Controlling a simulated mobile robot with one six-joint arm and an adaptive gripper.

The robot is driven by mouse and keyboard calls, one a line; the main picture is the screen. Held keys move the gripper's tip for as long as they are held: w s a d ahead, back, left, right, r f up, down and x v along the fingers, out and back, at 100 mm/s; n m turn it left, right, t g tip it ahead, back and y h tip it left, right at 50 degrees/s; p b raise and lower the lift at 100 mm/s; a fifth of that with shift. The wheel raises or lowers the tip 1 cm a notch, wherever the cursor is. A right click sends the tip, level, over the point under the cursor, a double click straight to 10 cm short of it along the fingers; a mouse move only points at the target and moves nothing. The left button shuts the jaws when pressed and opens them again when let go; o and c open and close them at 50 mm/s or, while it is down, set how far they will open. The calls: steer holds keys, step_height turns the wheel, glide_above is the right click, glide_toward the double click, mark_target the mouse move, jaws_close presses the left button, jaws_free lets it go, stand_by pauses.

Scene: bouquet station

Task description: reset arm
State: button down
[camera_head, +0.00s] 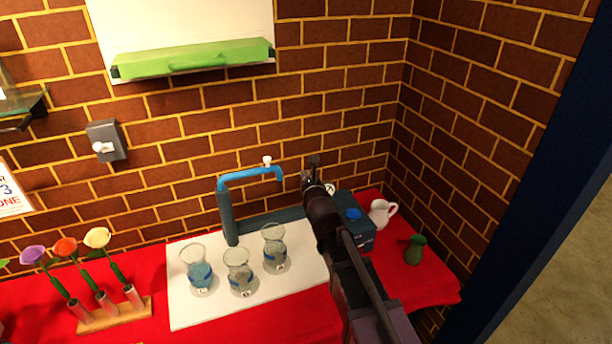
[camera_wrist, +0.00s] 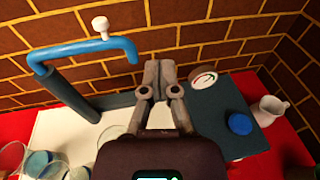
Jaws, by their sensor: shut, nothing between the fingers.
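My gripper (camera_head: 313,163) is shut and empty, raised at the end of my dark arm in front of the brick wall. It also shows in the wrist view (camera_wrist: 160,66), with its fingers together. In the head view it is just right of the blue tap's spout (camera_head: 250,174). Behind and below it stands a dark box with a blue knob (camera_head: 354,214) and a round gauge (camera_wrist: 203,80). My arm hides part of this box in the head view.
Three glass vases (camera_head: 238,271) stand on a white mat (camera_head: 190,315). A wooden rack (camera_head: 118,316) holds purple, orange and cream flowers at the left. A white jug (camera_head: 381,212) and a green vase (camera_head: 415,250) stand at the right on the red table (camera_head: 437,287).

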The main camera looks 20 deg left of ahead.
steer(key=w+d+f+m+g+h, duration=0.15)
steer(key=d+f+m+h, duration=0.35)
steer(key=d+m, duration=0.75)
steer(key=d+f+m+g+h, duration=0.3)
steer(key=d+f+m, duration=0.45)
steer(key=d, duration=0.85)
steer(key=s+d+f+m+g, duration=0.1)
steer(key=s+d+m+g, duration=0.3)
steer(key=s+d+m, duration=0.4)
steer(key=s+d+f+m+g+h, duration=0.1)
steer(key=s+d+m+g, duration=0.3)
steer(key=s+d+m, duration=0.4)
steer(key=d+f+m, duration=0.1)
steer(key=d+m, duration=0.4)
steer(key=m, duration=0.2)
steer(key=shift+f+g+h, duration=0.3)
steer(key=shift+g, duration=0.05)
steer(key=shift+a, duration=0.2)
